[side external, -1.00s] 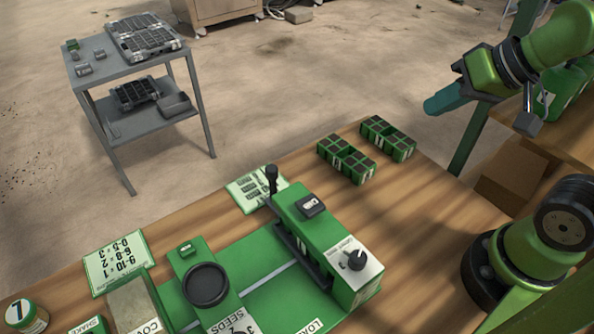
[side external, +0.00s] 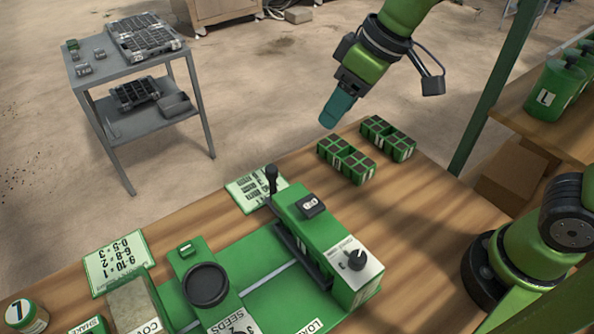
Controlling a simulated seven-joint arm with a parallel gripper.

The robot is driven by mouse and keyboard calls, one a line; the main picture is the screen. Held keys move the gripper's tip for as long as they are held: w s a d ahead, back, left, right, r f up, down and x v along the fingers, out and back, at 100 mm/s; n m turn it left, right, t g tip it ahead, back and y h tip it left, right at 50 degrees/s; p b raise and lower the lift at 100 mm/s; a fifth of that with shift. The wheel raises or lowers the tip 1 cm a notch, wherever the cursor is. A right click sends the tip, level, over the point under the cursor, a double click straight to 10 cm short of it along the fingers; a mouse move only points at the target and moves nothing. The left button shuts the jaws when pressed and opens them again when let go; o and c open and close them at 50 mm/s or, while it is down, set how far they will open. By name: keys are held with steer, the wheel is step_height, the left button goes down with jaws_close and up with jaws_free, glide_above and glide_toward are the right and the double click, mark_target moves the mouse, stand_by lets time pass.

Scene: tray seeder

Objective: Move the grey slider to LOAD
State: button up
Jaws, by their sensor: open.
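The green seeder base (side external: 262,267) lies on the wooden bench, with a light grey strip (side external: 283,268) running across it. A label with the cut-off letters "LOA" (side external: 312,326) is at the bottom edge of the view. I cannot clearly pick out the grey slider; part of the seeder is hidden or out of frame. A green housing (side external: 313,228) with a black lever (side external: 271,181) and a black knob (side external: 356,260) stands across the base. My gripper (side external: 338,110), with teal fingers, is open and empty, in the air up and right of the seeder.
Two green cell trays (side external: 347,160) (side external: 388,138) stand on the bench near my gripper. A green block with a black round cup (side external: 206,284) is left of the housing. A number card (side external: 115,262) and a jar (side external: 27,315) are at left. Bare bench (side external: 428,215) lies right of the housing.

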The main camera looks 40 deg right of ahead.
steer(key=w+a+r+n, duration=0.1)
steer(key=w+a+n, duration=0.2)
steer(key=a+n, duration=0.1)
glide_toward(272, 168)
steer(key=x, duration=0.8)
steer(key=shift+w+a+f, duration=0.1)
steer(key=shift+w+f, duration=0.05)
steer(key=shift+f, duration=0.2)
steer(key=shift+c, duration=0.4)
jaws_close()
